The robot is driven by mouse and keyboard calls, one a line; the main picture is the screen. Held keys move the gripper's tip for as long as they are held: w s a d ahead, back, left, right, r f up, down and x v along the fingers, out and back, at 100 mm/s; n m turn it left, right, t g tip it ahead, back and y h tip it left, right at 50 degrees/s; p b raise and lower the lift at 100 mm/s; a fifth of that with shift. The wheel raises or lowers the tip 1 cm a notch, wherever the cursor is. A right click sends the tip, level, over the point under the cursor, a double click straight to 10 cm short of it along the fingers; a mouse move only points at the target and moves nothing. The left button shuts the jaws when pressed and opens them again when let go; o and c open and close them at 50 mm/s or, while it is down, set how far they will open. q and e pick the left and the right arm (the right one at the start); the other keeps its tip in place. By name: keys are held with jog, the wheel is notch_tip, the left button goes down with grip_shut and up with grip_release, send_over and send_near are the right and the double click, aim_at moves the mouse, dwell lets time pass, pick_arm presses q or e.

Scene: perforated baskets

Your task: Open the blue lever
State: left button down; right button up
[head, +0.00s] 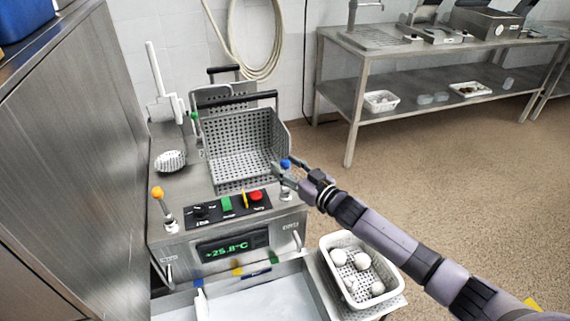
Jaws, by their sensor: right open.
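The blue lever has a blue knob (285,163) on top of a short metal post (286,187), at the right front corner of the steel machine. My right gripper (283,172) is right at this lever, its fingers open around or beside the post, just below the knob. I cannot tell whether the fingers touch it. My right arm reaches in from the lower right. My left gripper is not in view.
A yellow-knobbed lever (158,193) stands at the left front corner. A perforated basket (240,140) sits on the machine behind the control panel (226,207). A white basket of balls (345,243) stands below my arm. A steel table (350,90) is at the back right.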

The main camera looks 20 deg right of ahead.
jog(key=shift+w+a, duration=0.2)
jog(key=shift+w, duration=0.2)
grip_shut()
dwell(0.4)
